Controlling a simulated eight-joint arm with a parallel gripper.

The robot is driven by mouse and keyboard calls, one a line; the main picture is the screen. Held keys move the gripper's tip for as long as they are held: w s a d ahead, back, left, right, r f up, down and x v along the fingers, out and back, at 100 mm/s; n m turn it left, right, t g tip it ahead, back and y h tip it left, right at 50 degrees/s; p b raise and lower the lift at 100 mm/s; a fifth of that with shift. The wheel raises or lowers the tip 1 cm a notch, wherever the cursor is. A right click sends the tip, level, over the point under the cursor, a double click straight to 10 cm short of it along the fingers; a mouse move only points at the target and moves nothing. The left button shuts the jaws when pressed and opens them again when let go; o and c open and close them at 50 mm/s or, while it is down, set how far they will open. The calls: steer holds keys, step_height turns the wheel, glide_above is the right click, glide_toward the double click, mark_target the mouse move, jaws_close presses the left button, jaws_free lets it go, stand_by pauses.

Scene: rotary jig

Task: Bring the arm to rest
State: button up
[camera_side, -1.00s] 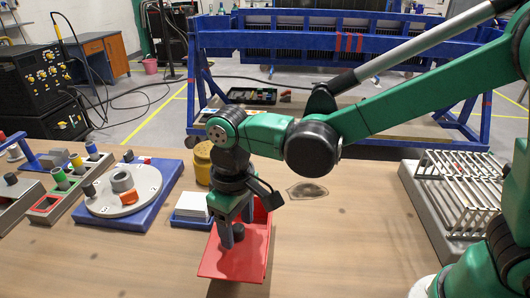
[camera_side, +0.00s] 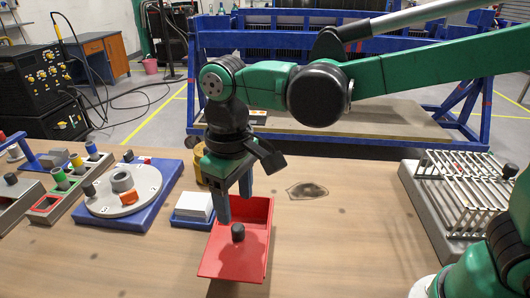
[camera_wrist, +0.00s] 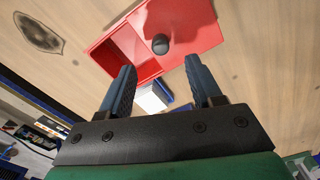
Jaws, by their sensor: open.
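My gripper (camera_side: 235,199) is open and empty above the back part of the red tray (camera_side: 228,268) in the side view. The red tray (camera_wrist: 205,32) and the dark piece (camera_wrist: 160,44) show beyond the fingertips.
A block of white sheets (camera_side: 200,205) lies beside the tray. A grey rack of rods (camera_side: 455,185) stands right. The table between tray and rack is clear.

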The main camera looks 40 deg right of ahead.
steer(key=s+d+m+t, duration=0.2)
steer(key=d+t, duration=0.1)
steer(key=d, duration=0.5)
steer(key=s+d+m+t, duration=0.1)
steer(key=d+t, duration=0.3)
steer(key=d, duration=0.4)
steer(key=shift+s+r+m, duration=0.2)
steer(key=shift+s+m, duration=0.2)
steer(key=shift+m, duration=0.4)
